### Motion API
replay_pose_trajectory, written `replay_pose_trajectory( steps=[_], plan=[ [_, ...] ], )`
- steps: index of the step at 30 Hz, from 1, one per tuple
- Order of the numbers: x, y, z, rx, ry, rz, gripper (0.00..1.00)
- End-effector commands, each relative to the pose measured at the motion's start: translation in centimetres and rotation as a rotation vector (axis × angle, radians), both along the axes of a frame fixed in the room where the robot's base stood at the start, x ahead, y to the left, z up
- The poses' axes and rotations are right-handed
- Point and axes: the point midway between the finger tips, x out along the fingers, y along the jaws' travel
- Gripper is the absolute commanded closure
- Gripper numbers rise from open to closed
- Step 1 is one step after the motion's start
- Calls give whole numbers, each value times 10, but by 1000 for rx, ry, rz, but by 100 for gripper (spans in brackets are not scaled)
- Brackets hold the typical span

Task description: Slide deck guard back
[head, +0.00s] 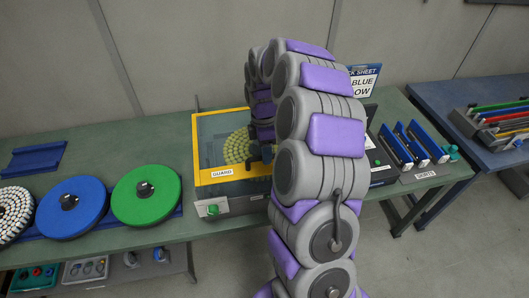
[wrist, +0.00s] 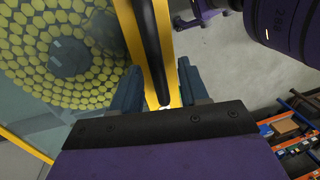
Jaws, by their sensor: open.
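The deck guard (head: 200,140) is a clear panel in a yellow frame with a "GUARD" label, lying over a deck box on the green bench. A ring of yellow-green dots shows through it. In the wrist view the yellow frame edge (wrist: 128,30) runs beside the clear panel, and a black bar handle (wrist: 153,50) stands along it. My gripper (wrist: 158,98) is open, with one finger on each side of the bar and yellow edge; I cannot tell if they touch. In the head view my arm hides the guard's right part and much of my gripper (head: 260,155).
A green disc (head: 146,195), a blue disc (head: 72,208) and a beaded disc (head: 12,213) lie left of the deck. Blue upright plates (head: 410,145) stand to the right. A wall is behind the bench; grey floor lies in front.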

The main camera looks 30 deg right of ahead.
Motion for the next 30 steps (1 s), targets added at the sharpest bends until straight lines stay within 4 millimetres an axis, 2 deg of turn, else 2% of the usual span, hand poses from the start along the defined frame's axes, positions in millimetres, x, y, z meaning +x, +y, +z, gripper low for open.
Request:
replay_pose_trajectory(
  steps=[4, 9, 16, 23, 30],
  plan=[
    [-1, -6, -4, 5, 0, -1, 56],
    [-1, 0, -3, 0, 0, -2, 56],
    [-1, 8, -3, -7, 2, 0, 77],
    [-2, 2, -3, 0, 2, -2, 99],
    [-2, -3, -3, 0, 2, -1, 100]
  ],
)
